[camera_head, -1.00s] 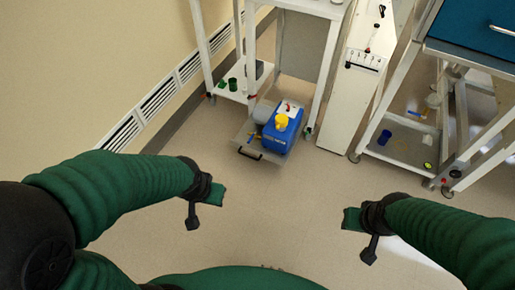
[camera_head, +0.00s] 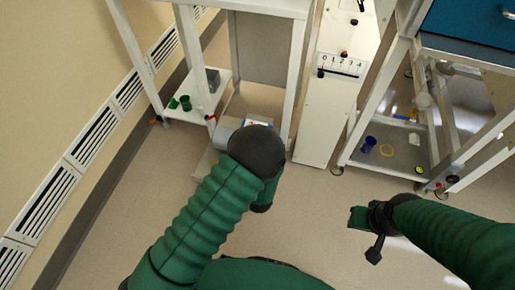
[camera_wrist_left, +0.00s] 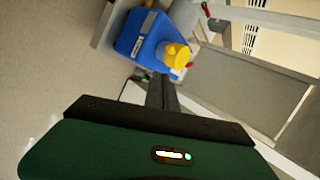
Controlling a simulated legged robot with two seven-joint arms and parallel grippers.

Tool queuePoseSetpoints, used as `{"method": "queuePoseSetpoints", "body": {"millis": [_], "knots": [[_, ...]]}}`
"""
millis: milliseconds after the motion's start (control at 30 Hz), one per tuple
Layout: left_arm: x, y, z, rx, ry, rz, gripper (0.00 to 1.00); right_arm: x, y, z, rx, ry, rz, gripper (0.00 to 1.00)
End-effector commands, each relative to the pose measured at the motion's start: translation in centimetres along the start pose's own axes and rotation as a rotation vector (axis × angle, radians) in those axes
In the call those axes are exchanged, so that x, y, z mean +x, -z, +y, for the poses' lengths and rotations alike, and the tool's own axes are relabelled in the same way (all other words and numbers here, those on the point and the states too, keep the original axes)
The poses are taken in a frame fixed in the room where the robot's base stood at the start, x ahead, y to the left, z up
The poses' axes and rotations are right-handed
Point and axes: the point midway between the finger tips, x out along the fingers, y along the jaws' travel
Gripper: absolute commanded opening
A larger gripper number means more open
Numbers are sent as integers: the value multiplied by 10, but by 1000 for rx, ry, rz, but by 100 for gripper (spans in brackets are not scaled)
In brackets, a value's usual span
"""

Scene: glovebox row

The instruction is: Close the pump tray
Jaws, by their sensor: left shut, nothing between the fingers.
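The pump tray (camera_head: 205,166) sits low under the white bench in the head view, its grey left part showing beside my left arm. My arm hides its front and most of the blue unit on it. In the left wrist view the tray's grey edge (camera_wrist_left: 108,24) shows beside the blue unit (camera_wrist_left: 143,38) with its yellow cap (camera_wrist_left: 175,55). My left gripper (camera_wrist_left: 161,84) is shut and empty, its dark fingers pointing toward the blue unit's side; I cannot tell whether they touch anything. My right gripper (camera_head: 357,217) hangs over open floor at right, its jaws unclear.
White bench legs (camera_head: 296,75) flank the tray bay. A lower shelf (camera_head: 212,93) at left holds green cups (camera_head: 185,103). A white panel (camera_head: 328,90) stands right of the bay. A cart shelf (camera_head: 392,150) at right holds a blue cup (camera_head: 369,145). The floor in front is clear.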

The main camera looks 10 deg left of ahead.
Motion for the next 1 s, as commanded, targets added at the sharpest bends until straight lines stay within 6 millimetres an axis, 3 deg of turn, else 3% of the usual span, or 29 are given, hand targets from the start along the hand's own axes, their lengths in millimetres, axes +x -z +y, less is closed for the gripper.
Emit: {"method": "queuePoseSetpoints", "body": {"millis": [500,733,1000], "knots": [[106,-1,4,-7,-4,0,0,53,-13,0,0,0,-1,33],[126,0,-22,-6,-5,1,0,65,-16,0,0,0,-1,33],[127,0,-27,-4,-6,2,0,64,-16,0,0,0,-1,33]]}}
